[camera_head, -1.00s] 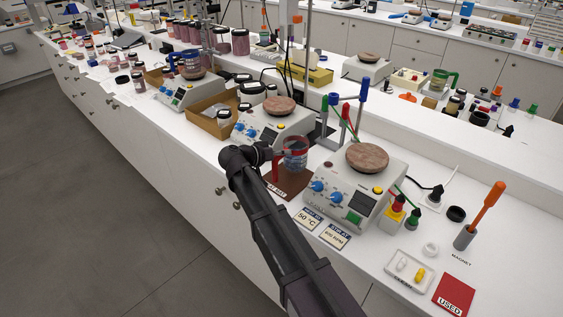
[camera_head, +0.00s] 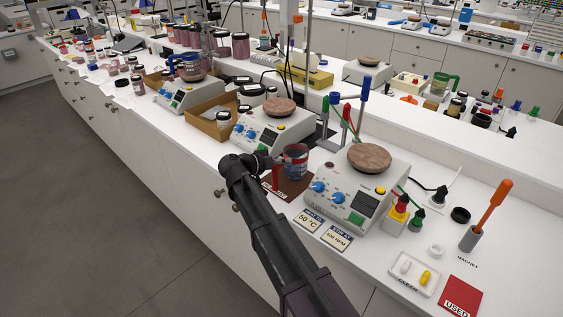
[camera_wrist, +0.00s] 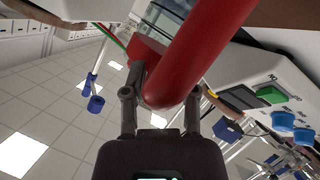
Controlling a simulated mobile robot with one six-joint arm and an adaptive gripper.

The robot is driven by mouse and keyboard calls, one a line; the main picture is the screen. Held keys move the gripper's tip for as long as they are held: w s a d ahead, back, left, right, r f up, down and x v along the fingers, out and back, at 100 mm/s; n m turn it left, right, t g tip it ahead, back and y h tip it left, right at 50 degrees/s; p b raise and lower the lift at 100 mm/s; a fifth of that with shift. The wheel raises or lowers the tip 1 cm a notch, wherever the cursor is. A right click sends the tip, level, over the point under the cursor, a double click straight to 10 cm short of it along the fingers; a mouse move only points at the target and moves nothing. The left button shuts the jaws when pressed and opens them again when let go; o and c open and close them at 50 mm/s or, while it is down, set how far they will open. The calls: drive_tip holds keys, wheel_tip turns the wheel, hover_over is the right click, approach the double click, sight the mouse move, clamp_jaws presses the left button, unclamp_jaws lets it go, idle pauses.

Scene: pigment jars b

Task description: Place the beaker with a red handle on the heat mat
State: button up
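The glass beaker (camera_head: 296,162) with dark contents is upright over the brown heat mat (camera_head: 293,190) in the head view. Whether its base touches the mat is hard to tell. Its red handle (camera_head: 277,177) faces left, towards my arm. My gripper (camera_head: 268,162) is at the handle. In the wrist view the red handle (camera_wrist: 200,50) fills the upper middle, and my gripper's fingers (camera_wrist: 161,95) are on either side of it, shut on it. The beaker's glass is mostly hidden there.
A hotplate (camera_head: 345,200) stands close to the right of the mat, another hotplate (camera_head: 268,130) behind it to the left. Label cards (camera_head: 337,237) lie at the bench's front edge. A rack with coloured rods (camera_head: 345,120) stands behind. A clean tray (camera_head: 414,272) lies far right.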

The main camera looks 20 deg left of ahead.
drive_tip(key=shift+o, duration=0.7)
drive_tip(key=shift+r, duration=0.15)
drive_tip(key=shift+s+a+r, duration=0.1)
drive_tip(key=shift+s, duration=0.05)
drive_tip(key=p+v, duration=0.4)
drive_tip(key=v, duration=0.7)
drive_tip(key=shift+s, duration=0.25)
